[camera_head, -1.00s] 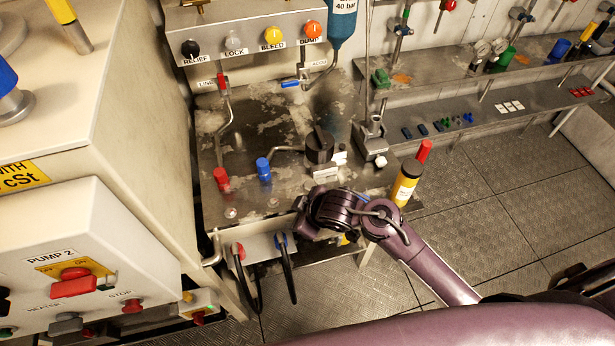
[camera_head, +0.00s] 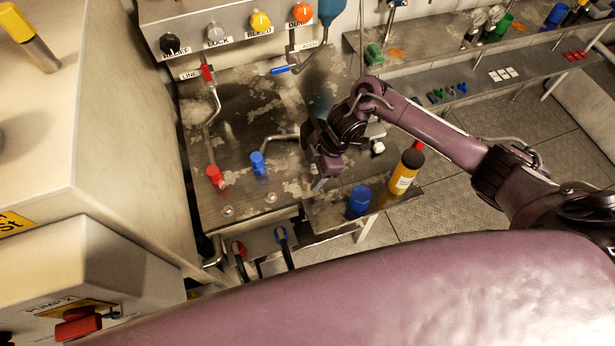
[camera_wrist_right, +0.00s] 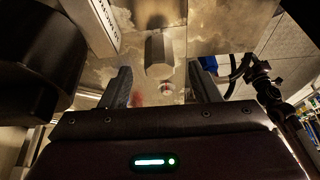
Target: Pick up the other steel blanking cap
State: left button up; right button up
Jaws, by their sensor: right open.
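My right gripper (camera_head: 318,184) is open and points down over the steel bench in the head view. In the right wrist view its two fingers (camera_wrist_right: 162,88) stand apart. A grey hexagonal steel piece, which looks like a blanking cap (camera_wrist_right: 158,52), shows ahead of the gap between them and is not gripped. The gripper and arm hide that part of the bench in the head view. A small pale hexagonal piece (camera_head: 378,147) sits right of the gripper; I cannot tell if it is a cap. My left gripper is not in view.
Red (camera_head: 215,176) and blue (camera_head: 258,163) fittings stand left of the gripper on the bench (camera_head: 240,130). A blue cap-like piece (camera_head: 359,201) and a yellow-labelled bottle (camera_head: 405,172) stand at the bench's right front. A valve panel (camera_head: 240,35) rises behind.

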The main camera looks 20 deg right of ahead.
aim_at(308, 177)
jog(key=x, duration=0.2)
jog(key=shift+a+f, duration=0.35)
jog(key=shift+f, duration=0.25)
jog(key=c, duration=1)
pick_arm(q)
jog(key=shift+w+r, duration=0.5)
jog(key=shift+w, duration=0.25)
pick_arm(e)
jog(key=shift+c, duration=0.4)
jog(key=shift+w, duration=0.1)
